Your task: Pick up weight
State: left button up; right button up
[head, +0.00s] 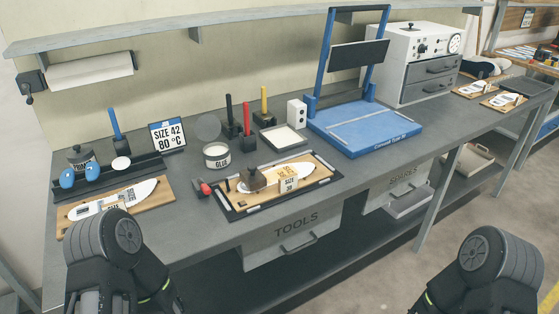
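A small dark brown block with a knob on top, which looks like the weight (253,180), stands on the left part of a white insole (272,180). The insole lies on a wooden board in a black-edged frame (235,214) near the table's front edge. A small card marked 39 stands in front of the insole. My two arms show at the bottom left and bottom right, in front of the table and apart from the weight. The fingers of both grippers are not visible.
A glue pot (217,156) and a red-ended tool (205,188) are left of the frame. Upright red, black and yellow handles stand behind it. A blue press (366,130) is at the back right. Another insole board (72,229) lies at the left. Bare table shows between frame and press.

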aim_at(253, 179)
jog(key=l, duration=0.6)
jog(key=i+l, duration=0.15)
jog(key=l, duration=0.4)
jog(key=l+z, duration=0.1)
jog(key=l, duration=0.5)
jog(key=i, duration=0.05)
